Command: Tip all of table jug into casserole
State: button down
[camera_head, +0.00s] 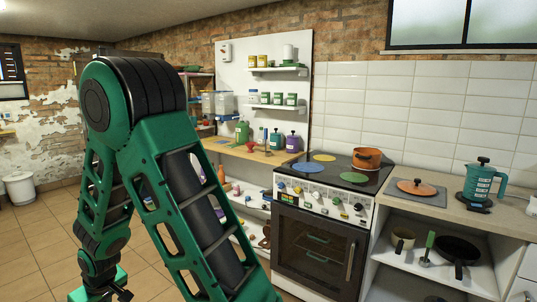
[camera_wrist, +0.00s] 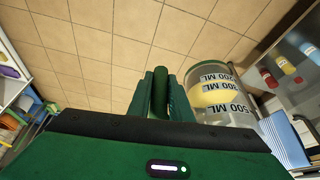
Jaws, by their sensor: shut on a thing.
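The jug (camera_wrist: 222,106) is clear, with dark ML marks and something yellow inside, and shows in the wrist view. My gripper (camera_wrist: 161,96) is shut on its dark green handle (camera_wrist: 161,75), with the body to the right of the fingers. I cannot tell how far the jug is tilted. In the head view my wrist is at the lower left; the jug is not visible there. The casserole (camera_head: 367,159) is an orange pot on the back right of the stove, far from my gripper. Its inside is too small to make out.
The black stove top (camera_head: 330,175) also has coloured burner discs. An orange lid (camera_head: 417,186) lies on a grey board to its right, beside a teal press pot (camera_head: 484,182). Bottles stand on the wooden counter (camera_head: 262,154) to the left. Tiled floor is open at left.

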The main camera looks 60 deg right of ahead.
aim_at(367, 158)
jog(key=u, duration=0.05)
jog(key=i, duration=2.25)
jog(key=z, duration=2.55)
